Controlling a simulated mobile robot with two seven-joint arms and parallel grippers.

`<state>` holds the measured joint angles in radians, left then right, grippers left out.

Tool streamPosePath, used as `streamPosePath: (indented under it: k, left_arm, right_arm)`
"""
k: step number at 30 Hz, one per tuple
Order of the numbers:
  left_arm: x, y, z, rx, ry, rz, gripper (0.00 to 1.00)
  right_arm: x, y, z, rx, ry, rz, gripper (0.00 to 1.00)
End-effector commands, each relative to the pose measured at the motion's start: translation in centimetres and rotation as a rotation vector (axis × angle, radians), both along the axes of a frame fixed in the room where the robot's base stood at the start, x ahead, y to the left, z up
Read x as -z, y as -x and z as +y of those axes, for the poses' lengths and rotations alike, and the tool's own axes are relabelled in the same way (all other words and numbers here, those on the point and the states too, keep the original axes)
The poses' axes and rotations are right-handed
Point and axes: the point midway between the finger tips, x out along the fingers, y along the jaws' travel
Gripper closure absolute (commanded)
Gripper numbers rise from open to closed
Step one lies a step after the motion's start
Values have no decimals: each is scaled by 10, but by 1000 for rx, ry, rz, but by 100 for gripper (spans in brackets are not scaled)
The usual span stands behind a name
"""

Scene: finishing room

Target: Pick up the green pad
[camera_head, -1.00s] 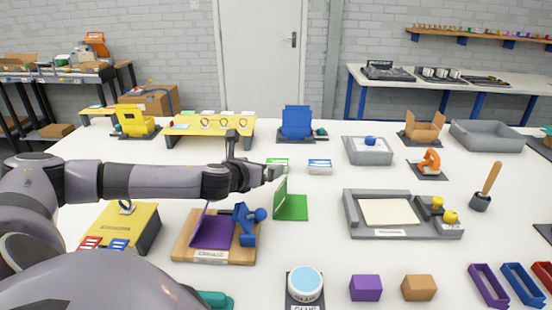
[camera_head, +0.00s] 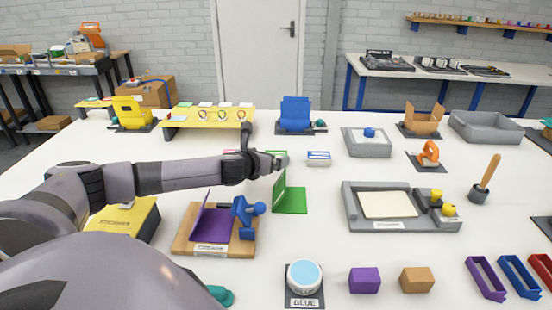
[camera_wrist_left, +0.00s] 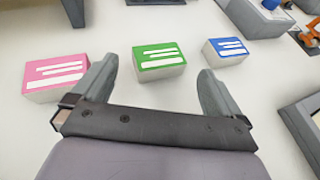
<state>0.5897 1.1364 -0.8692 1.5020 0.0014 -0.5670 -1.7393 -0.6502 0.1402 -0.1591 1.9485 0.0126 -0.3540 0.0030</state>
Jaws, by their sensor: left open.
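The green pad (camera_wrist_left: 160,57) is a small white block with a green top and white stripes. In the wrist view it stands between my open left fingertips (camera_wrist_left: 157,72), with clear gaps on both sides. In the head view the green pad (camera_head: 276,153) is mostly hidden behind my left gripper (camera_head: 282,162); only a sliver shows. I cannot tell how far above or short of it the fingertips are. My right gripper is not in view.
A pink pad (camera_wrist_left: 55,75) lies to the left and a blue pad (camera_wrist_left: 225,50) to the right of the green one. A green corner piece (camera_head: 290,201) and a wooden board (camera_head: 213,250) with a blue knob tool (camera_head: 243,217) are nearer. A yellow rack (camera_head: 208,118) stands behind.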

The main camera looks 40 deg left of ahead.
Motion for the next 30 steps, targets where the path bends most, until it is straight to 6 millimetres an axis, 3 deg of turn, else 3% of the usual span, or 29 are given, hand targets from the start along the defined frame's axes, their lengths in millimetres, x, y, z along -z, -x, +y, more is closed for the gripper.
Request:
streamPosePath:
  k: [15, 28, 29, 30]
  left_arm:
    - [18, -38, 12, 0, 3, -1, 0]
    - [21, -44, 15, 1, 1, -1, 0]
    - [22, -44, 15, 1, 1, -1, 6]
    - [22, -44, 15, 1, 1, -1, 20]
  right_arm:
    - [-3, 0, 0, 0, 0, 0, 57]
    - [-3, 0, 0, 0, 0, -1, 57]
    - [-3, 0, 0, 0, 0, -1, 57]
    - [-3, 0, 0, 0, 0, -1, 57]
